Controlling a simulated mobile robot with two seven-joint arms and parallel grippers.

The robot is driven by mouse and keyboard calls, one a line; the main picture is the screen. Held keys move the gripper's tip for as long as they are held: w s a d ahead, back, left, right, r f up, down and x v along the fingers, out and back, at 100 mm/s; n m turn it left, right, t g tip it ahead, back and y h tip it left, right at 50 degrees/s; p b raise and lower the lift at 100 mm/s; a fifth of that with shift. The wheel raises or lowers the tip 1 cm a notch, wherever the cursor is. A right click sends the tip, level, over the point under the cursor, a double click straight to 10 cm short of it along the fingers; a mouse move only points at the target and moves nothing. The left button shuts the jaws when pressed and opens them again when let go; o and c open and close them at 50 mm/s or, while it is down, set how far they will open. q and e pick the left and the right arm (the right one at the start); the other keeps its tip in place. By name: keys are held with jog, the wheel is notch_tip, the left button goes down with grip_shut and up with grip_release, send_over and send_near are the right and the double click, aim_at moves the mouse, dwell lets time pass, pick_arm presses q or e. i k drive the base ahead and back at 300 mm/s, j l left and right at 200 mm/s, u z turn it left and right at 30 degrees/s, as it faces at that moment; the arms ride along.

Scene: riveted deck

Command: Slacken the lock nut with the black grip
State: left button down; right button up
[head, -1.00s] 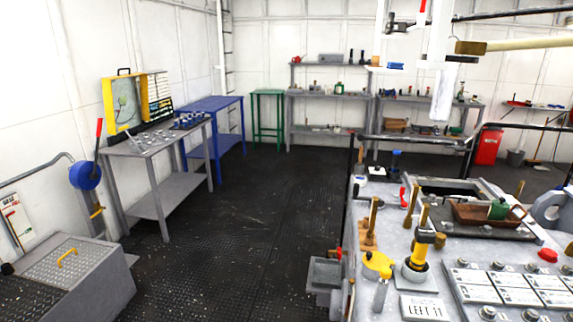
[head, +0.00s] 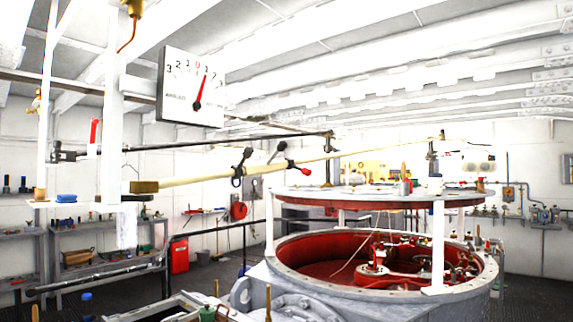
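A long pale yellow beam (head: 330,158) runs across the head view. On it, near the middle, are small fittings with handles. One black-tipped lever (head: 246,154) stands up from a dark clamp around the beam. A second black-tipped lever (head: 281,147) stands just right of it, slanting up to the right. A red-tipped lever (head: 302,170) points down to the right beside them. I cannot tell which black-tipped lever is the lock nut, nor how tight either is. Neither of my grippers is in view.
A dial (head: 191,88) with a red needle hangs at upper left. A large round tank (head: 380,270) with a red inside stands at right under a round plate (head: 375,196). Shelves (head: 100,232) and a red bin (head: 179,256) are behind at left.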

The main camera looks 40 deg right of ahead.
aim_at(248, 152)
jog(key=i+j+z, duration=0.1)
jog(key=z, duration=0.25)
jog(key=j+z, duration=0.4)
jog(key=i+j+z, duration=0.1)
jog(key=z, duration=0.25)
jog(key=j+z, duration=0.5)
jog(key=j, duration=0.15)
jog(key=j+u, duration=0.2)
